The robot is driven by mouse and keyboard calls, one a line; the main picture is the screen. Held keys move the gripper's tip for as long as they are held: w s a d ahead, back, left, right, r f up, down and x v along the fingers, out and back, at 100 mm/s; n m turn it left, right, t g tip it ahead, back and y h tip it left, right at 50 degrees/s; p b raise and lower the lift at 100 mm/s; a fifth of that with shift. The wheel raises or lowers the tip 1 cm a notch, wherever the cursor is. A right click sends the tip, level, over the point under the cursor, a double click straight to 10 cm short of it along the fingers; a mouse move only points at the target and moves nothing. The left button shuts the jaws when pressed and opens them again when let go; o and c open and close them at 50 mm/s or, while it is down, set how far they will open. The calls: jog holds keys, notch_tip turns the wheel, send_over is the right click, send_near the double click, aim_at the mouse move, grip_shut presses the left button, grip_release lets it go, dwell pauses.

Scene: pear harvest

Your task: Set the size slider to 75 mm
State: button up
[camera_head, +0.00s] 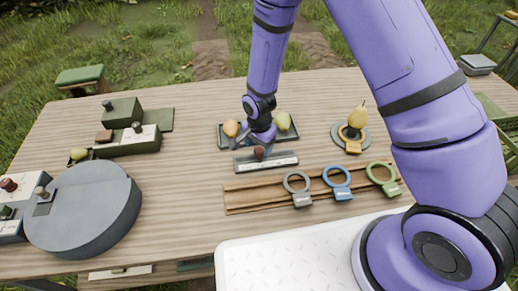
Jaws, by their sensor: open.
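The size slider (283,161) looks to be the dark bar with a pale scale strip near the middle of the table. Its brown knob (259,153) stands left of the bar's middle; the scale marks are too small to read. My gripper (256,142) is open and points down just behind and above the knob. I cannot tell whether its fingers touch the knob.
A wooden rack with grey (298,185), blue (337,181) and green (383,177) rings lies in front. A large grey disc (85,210) and boxes fill the left. Table between disc and slider is clear.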

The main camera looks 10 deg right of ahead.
aim_at(243, 159)
jog(key=shift+f, duration=1.1)
jog(key=shift+c, duration=0.2)
grip_shut()
jog(key=shift+a, duration=2.7)
jog(key=shift+r, duration=0.1)
jog(key=shift+o, duration=0.2)
grip_release()
jog(key=shift+a, duration=0.1)
notch_tip(243, 159, up, 11)
